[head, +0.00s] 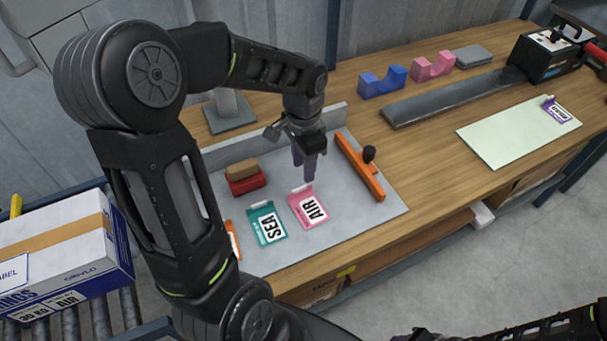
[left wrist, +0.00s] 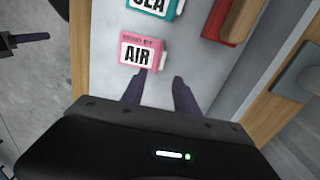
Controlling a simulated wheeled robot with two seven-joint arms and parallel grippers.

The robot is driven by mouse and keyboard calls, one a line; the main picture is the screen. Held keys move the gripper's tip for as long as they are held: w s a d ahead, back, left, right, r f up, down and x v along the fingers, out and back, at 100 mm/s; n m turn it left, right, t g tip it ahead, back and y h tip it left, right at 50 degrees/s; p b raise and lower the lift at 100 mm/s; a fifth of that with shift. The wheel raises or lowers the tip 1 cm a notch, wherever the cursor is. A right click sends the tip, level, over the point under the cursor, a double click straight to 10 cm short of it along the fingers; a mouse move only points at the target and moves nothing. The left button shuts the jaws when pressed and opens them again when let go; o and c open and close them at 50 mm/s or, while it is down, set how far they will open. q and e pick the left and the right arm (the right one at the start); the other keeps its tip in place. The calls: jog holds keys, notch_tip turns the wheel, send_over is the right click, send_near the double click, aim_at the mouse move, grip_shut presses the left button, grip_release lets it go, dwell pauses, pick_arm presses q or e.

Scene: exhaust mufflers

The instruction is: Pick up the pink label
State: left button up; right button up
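The pink label (head: 309,207), printed AIR, lies on the grey mat (head: 345,220) on the workbench. It also shows in the left wrist view (left wrist: 141,52), near the top. My left gripper (head: 308,178) is just behind the label's far edge in the head view, pointing down, with nothing between its fingers. In the left wrist view its two fingers (left wrist: 158,88) are spread apart, and the left fingertip is close to the label's edge. Whether it touches the label I cannot tell. My right gripper is not clearly in view; part of my right arm shows at the bottom right of the head view.
A teal SEA label (head: 267,224) lies left of the pink one, and an orange label (head: 232,240) is partly hidden by my arm. An orange bar (head: 360,167) with a black knob lies to the right. Red and brown blocks (head: 244,178) stand behind left. A box (head: 62,255) sits on rollers.

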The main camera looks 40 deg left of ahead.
aim_at(305, 193)
pick_arm(q)
jog(key=shift+w+f, duration=0.1)
jog(key=shift+f, duration=1.05)
notch_tip(305, 193, down, 5)
jog(key=shift+w+f+p, duration=0.1)
jog(key=shift+f+p, duration=0.05)
jog(key=shift+p, duration=0.65)
jog(key=shift+c, duration=0.3)
grip_shut()
